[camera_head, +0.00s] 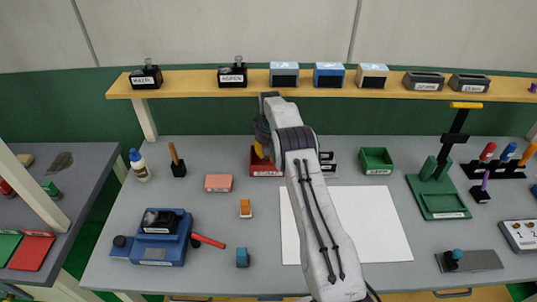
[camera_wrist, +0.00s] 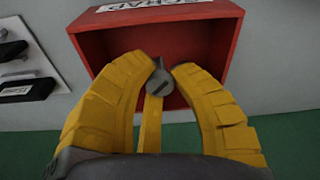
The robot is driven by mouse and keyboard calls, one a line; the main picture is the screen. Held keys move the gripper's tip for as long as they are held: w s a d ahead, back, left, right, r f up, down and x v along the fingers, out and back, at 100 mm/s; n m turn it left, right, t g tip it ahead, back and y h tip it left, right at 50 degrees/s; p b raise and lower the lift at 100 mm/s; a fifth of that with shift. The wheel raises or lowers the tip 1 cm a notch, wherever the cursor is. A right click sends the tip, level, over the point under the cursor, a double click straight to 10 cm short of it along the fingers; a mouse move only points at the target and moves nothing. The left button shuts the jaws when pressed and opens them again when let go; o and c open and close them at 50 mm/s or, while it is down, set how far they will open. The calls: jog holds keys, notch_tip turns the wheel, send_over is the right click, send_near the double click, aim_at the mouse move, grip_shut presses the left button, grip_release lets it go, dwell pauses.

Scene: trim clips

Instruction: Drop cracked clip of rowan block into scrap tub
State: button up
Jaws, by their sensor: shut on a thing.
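The red scrap tub (camera_head: 266,173) stands on the table behind my arm, partly hidden by it. In the wrist view the tub (camera_wrist: 88,46) shows its label upside down and its hollow inside. My gripper (camera_wrist: 160,76) has its yellow fingers closed on a small dark grey clip (camera_wrist: 158,84) with a dark line across its face. The clip is in front of the tub's opening in that view; I cannot tell how high it is. My gripper (camera_head: 262,150) is over the tub in the head view. I cannot tell which block is the rowan one.
A green tub (camera_head: 376,160) stands to the right of my arm, and a white sheet (camera_head: 385,225) lies in front of it. Black labelled pieces (camera_wrist: 25,88) are close beside the red tub. A blue device (camera_head: 160,240) stands at left. A shelf (camera_head: 200,88) bears several labelled blocks.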

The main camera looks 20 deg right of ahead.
jog(key=shift+f+b, duration=0.35)
jog(key=shift+b, duration=0.05)
jog(key=shift+f, duration=0.2)
jog(key=o, duration=0.8)
jog(key=shift+r, duration=0.1)
